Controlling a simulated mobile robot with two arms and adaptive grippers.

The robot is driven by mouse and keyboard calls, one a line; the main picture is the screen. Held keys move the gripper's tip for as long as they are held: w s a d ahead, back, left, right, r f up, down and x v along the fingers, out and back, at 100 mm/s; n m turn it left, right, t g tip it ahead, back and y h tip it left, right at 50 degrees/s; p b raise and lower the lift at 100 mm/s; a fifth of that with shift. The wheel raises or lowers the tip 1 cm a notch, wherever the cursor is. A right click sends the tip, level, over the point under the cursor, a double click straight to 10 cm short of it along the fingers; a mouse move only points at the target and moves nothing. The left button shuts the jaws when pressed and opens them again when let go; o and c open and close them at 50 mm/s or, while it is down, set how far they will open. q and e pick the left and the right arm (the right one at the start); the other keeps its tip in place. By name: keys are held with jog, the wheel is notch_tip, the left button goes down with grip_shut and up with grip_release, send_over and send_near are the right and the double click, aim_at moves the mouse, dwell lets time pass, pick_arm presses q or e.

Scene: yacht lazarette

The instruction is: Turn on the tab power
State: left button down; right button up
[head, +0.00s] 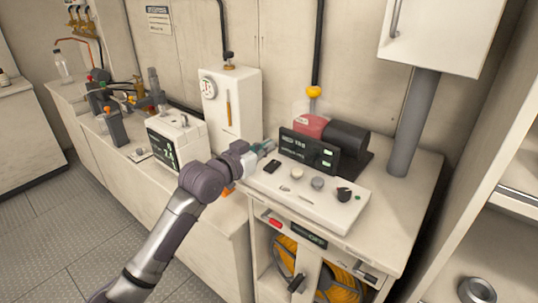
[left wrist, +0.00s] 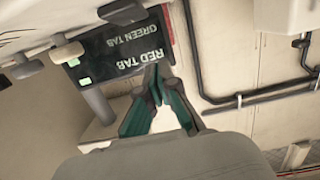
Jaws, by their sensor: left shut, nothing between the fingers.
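A white control panel (head: 320,205) lies on the right-hand counter, with a small black switch (head: 271,166), several round knobs (head: 317,183) and a black dial (head: 344,194). Behind it stands a black display (head: 309,149). In the left wrist view the display (left wrist: 120,48) appears upside down, reading "RED TAB" and "GREEN TAB", with lit green patches. My left gripper (head: 267,147) is shut and empty, near the panel's back left corner and the display's left end. Its teal fingers (left wrist: 153,78) show close to the display; contact cannot be told. My right gripper is not in view.
A white tank with a gauge (head: 229,101) and a monitor box (head: 177,141) stand to the left. A red and black motor (head: 345,140) sits behind the display. A grey post (head: 413,125) rises at the right. The counter's right part is clear.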

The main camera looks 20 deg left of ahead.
aim_at(270, 163)
pick_arm(q)
jog(key=shift+w+d+f, duration=0.1)
jog(key=shift+w+f, duration=0.1)
jog(key=shift+f, duration=0.5)
jog(key=shift+w+d+f, duration=0.1)
jog(key=shift+w+f, duration=0.05)
jog(key=shift+f, duration=0.5)
jog(key=shift+w+f, duration=0.2)
jog(key=shift+f, duration=0.5)
jog(key=shift+r+p, duration=0.15)
jog(key=shift+p, duration=0.4)
jog(key=shift+w+f+g+p, duration=0.1)
jog(key=shift+f+g+p, duration=0.3)
jog(key=shift+p, duration=0.15)
jog(key=r+p, duration=0.2)
jog(key=r, duration=0.1)
jog(key=r+p, duration=0.1)
jog(key=p, duration=0.1)
jog(key=shift+w+d+r, duration=0.15)
jog(key=shift+w, duration=0.15)
jog(key=shift+s+r, duration=0.1)
jog(key=shift+s, duration=0.2)
jog(key=r+b+v, duration=0.1)
jog(key=b+v, duration=0.1)
jog(key=v, duration=0.7)
jog(key=shift+r, duration=0.45)
